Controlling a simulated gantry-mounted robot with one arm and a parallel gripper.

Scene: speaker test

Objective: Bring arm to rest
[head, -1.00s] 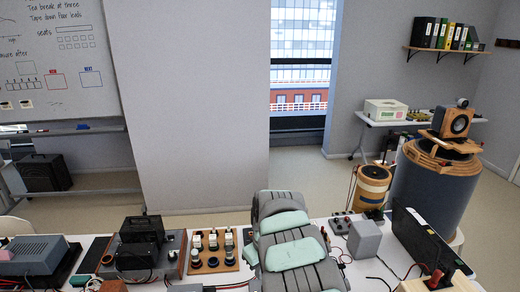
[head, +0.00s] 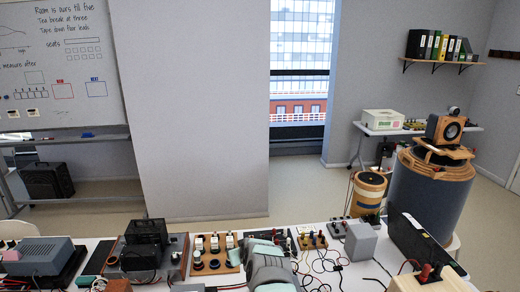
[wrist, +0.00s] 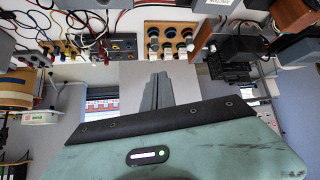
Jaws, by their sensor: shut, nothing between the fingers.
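My gripper (wrist: 158,78) shows in the wrist view, its grey fingers together and empty. The fingers point towards the table edge, beside the wooden board with dark knobs (wrist: 170,42), and touch nothing that I can see. In the head view, a grey and pale green part of my arm (head: 268,268) rises at the bottom middle, in front of the table. My fingertips do not show in that view.
The white table (head: 345,276) carries electrical boxes, wires and a wooden knob board (head: 213,265). A black panel (head: 418,240) stands at its right. Beyond are a speaker (head: 446,130) on a large grey drum (head: 425,195) and open floor (head: 300,185).

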